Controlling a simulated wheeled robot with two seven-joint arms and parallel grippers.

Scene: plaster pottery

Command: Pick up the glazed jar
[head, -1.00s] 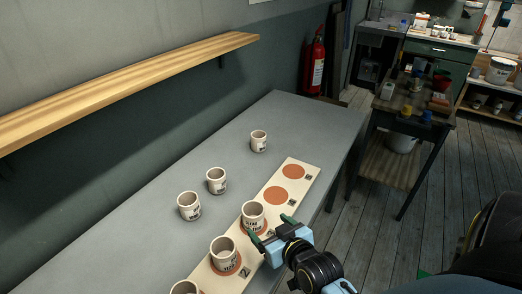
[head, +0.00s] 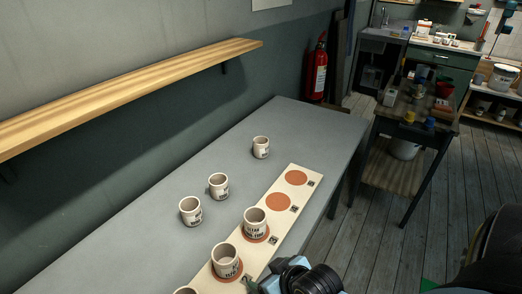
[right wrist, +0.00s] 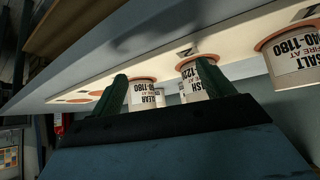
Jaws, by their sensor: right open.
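Several pale jars with dark printed labels are in view; I cannot tell which one is the glazed jar. In the head view, one jar (head: 255,222) and a nearer jar (head: 226,261) stand upright on orange discs of a cream board (head: 249,246). My right gripper (head: 262,285) is at the bottom edge, beside the board and near the nearer jar, partly cut off. My left gripper is not in view.
Three loose jars stand on the grey table: one far (head: 261,148), one in the middle (head: 218,187), one nearer (head: 191,211). Two discs (head: 296,178) at the board's far end are bare. A wooden shelf (head: 130,88) overhangs the table's left side.

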